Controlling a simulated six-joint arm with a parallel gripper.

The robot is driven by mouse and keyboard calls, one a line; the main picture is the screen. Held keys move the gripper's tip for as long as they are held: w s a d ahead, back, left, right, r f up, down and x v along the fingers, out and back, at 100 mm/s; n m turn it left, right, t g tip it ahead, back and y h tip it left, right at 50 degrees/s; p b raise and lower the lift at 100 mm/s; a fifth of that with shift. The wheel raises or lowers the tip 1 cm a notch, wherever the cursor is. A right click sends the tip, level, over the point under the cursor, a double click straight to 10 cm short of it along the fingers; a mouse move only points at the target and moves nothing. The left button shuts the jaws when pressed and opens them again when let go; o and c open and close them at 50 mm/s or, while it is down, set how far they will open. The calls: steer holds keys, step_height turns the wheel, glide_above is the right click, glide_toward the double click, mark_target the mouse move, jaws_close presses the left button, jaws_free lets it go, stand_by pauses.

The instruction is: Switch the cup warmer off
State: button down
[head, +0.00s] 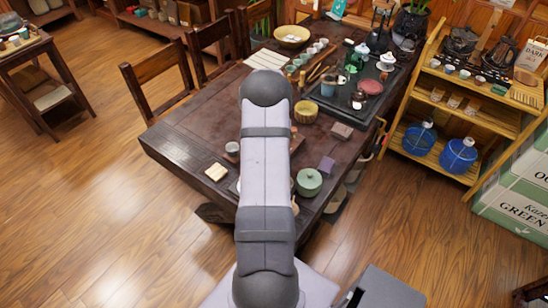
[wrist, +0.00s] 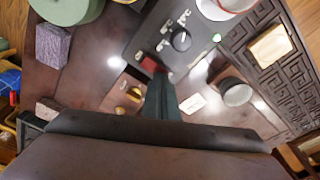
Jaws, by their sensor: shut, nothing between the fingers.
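The cup warmer (wrist: 148,45) is a dark box in the upper middle of the wrist view, with a pale cup or plate (wrist: 225,8) at its top edge. Its front panel has a black round knob (wrist: 181,40), a bright green lamp (wrist: 216,37) and a red switch (wrist: 150,65) near the lower left corner. My gripper (wrist: 163,78) is shut and empty, its dark fingertips close beside the red switch. I cannot tell whether they touch it. In the head view my arm hides the gripper and most of the warmer.
A small cup (head: 232,148) and a pale square piece (head: 216,172) lie left. A white card (wrist: 192,104) lies near the fingers.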

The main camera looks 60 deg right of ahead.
steer(key=shift+f, duration=0.35)
stand_by(0.3)
step_height(320, 180, up, 7)
steer(key=p, duration=0.4)
stand_by(0.5)
stand_by(0.4)
